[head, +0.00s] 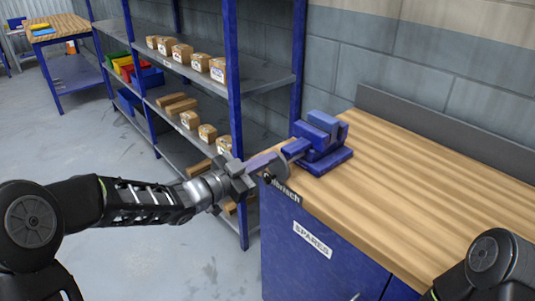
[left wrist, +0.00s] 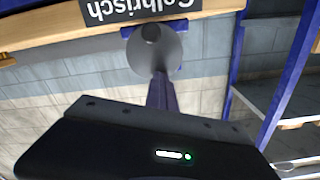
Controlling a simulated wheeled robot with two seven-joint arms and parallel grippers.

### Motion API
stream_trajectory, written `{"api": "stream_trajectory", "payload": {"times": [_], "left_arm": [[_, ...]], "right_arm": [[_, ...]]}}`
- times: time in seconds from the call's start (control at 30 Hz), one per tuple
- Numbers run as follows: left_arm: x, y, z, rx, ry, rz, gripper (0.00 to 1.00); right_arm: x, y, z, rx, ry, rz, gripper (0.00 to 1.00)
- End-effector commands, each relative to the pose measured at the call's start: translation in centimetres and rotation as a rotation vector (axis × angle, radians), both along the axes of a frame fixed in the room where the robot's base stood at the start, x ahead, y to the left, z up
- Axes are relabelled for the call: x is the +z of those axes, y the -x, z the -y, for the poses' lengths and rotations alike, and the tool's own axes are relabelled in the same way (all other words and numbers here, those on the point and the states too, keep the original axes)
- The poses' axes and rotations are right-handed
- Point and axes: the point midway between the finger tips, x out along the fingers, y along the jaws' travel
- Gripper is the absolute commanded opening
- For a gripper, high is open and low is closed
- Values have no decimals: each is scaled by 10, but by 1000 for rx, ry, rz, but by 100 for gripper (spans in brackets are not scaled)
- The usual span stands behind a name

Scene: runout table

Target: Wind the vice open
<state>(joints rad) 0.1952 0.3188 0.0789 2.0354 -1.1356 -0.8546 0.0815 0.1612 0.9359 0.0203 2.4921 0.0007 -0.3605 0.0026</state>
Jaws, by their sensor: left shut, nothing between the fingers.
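The blue vice (head: 320,150) sits on the near left corner of the wooden bench top. A grey disc (head: 277,170) with a small dark knob (head: 267,179) shows at the bench edge in front of it. The disc also shows large in the left wrist view (left wrist: 181,52), with its dark knob (left wrist: 150,32). My left gripper (head: 268,162) is shut and empty, reaching in from the left close beside the disc and vice. I cannot tell whether it touches either. My right gripper is out of view.
The bench top (head: 430,190) is clear right of the vice. Below is a blue cabinet (head: 320,265) labelled SPARES. Blue shelving (head: 235,110) with cardboard boxes and coloured bins stands behind my left arm. A second table (head: 58,25) is at the far left.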

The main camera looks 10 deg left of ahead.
Motion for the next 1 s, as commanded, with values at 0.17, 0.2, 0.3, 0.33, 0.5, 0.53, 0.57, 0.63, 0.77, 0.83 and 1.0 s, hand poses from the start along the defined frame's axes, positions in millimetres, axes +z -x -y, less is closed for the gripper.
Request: {"api": "stream_trajectory", "payload": {"times": [0.17,0.2,0.3,0.33,0.5,0.53,0.57,0.63,0.77,0.83,1.0], "left_arm": [[1,-1,-2,4,6,-1,0],[1,-1,-2,4,6,-1,0],[1,-1,-2,6,6,-2,0],[1,-2,-2,6,9,-5,0],[3,-3,-5,6,64,-53,0],[3,-4,-5,6,80,-67,0],[3,-4,-6,6,99,-83,0],[3,-6,-8,6,142,-118,0],[0,-8,-10,6,209,-173,0],[-1,-8,-10,5,228,-190,0],[-3,-8,-10,5,236,-195,0]], "right_arm": [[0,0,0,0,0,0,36],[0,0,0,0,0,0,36],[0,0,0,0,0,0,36],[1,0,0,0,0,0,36],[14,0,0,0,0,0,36],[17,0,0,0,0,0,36],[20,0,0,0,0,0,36],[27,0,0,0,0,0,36],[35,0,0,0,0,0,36],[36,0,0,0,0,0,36],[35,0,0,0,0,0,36]]}}
